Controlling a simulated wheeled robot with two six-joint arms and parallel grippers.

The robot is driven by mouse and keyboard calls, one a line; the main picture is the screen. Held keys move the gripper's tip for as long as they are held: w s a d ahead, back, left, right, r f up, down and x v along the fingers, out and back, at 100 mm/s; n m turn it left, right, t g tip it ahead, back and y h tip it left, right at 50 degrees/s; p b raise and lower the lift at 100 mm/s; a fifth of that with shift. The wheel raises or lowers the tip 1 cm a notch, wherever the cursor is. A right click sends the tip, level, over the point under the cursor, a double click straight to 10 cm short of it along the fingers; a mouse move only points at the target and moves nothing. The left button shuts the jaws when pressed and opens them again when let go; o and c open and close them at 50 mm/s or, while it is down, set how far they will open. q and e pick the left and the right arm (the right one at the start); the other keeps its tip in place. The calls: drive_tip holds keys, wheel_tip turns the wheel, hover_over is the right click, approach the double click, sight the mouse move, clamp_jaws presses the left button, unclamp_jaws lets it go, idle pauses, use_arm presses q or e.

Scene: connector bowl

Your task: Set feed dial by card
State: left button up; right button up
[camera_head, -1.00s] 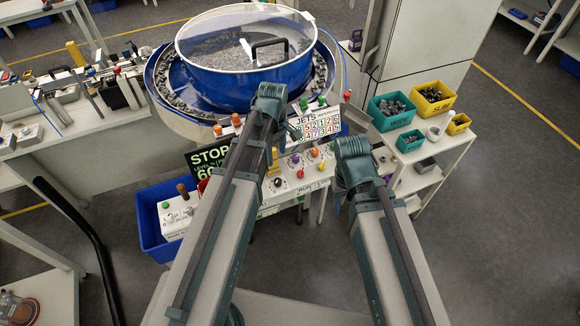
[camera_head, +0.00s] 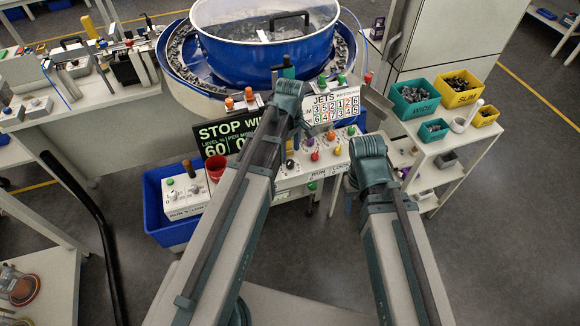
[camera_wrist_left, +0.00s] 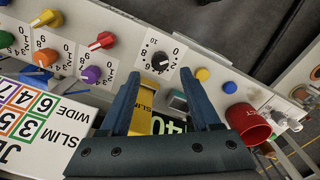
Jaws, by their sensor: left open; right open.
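My left gripper (camera_wrist_left: 159,74) is open and empty in the left wrist view. Its fingertips are near the panel face, on either side of the lower part of a black dial (camera_wrist_left: 158,60) with a numbered scale; whether they touch it cannot be told. In the head view my left arm hides the fingers. Red (camera_wrist_left: 102,41), orange and purple dials sit beside the black one. The JETS card (camera_head: 332,103), with coloured numbers, stands behind the panel (camera_head: 318,162). A yellow SLIM tag (camera_wrist_left: 141,115) shows between the fingers. My right gripper (camera_head: 370,150) is right of the panel, fingers hidden.
The blue feeder bowl (camera_head: 265,50) stands behind. A STOP screen (camera_head: 222,133) and red cup (camera_head: 214,166) are left of the panel, with a switch box (camera_head: 184,197) in a blue bin (camera_head: 153,205). Part bins (camera_head: 412,108) stand on the right shelf. The right-hand floor is clear.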

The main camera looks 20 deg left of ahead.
sight(290, 162)
use_arm(q)
wheel_tip(290, 162, down, 5)
drive_tip(key=b, duration=0.4)
drive_tip(key=shift+f, duration=0.2)
drive_tip(key=shift+c, duration=0.3)
clamp_jaws()
